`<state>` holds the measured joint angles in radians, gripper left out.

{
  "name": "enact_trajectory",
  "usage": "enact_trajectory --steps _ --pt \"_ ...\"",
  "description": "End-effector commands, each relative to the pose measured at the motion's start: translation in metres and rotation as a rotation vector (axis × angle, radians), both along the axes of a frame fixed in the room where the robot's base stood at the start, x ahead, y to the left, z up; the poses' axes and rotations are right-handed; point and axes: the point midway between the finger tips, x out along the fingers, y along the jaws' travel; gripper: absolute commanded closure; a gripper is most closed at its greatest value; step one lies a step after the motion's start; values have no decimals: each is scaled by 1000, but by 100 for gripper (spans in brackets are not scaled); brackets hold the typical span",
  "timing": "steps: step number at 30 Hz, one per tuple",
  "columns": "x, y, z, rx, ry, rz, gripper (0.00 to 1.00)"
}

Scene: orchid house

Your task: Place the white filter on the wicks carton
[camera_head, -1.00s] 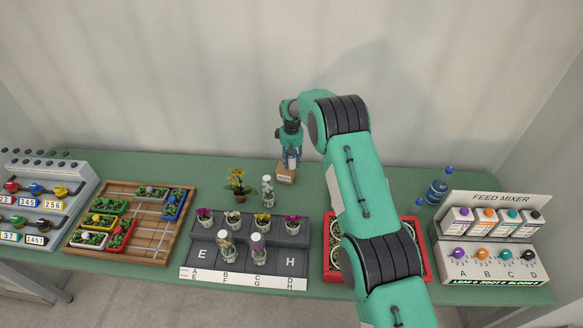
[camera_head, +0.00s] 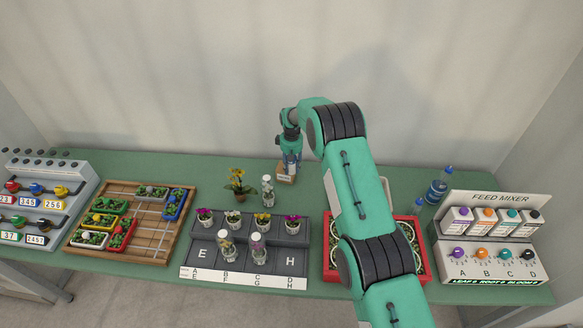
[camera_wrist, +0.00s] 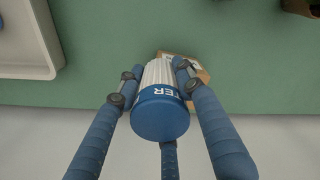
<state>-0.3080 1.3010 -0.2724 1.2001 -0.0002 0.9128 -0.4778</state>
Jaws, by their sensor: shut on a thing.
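The white filter (camera_wrist: 158,75) has a ribbed white body and a blue end cap with white letters. My gripper (camera_wrist: 155,80) is shut on it, with blue fingers on both sides, in the wrist view. The brown wicks carton (camera_wrist: 196,68) shows partly behind the filter there, and the filter and fingers hide much of it. In the head view the carton (camera_head: 286,179) stands at the back of the green table, directly below my gripper (camera_head: 290,166). I cannot tell whether the filter touches the carton.
A yellow-flowered pot (camera_head: 238,186) and a clear bottle (camera_head: 268,191) stand left of the carton. A dark lettered rack (camera_head: 270,273) is in front. A white tray (camera_wrist: 58,50) lies near in the wrist view. Blue bottles (camera_head: 438,187) stand at right.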

Motion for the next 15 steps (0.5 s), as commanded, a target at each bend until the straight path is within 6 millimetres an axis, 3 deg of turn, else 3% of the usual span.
enact_trajectory --steps 1,3,15 --pt "0 0 -1 0 0 0 58" --pt "0 0 -1 0 0 0 45" --pt "0 0 1 0 0 0 45"
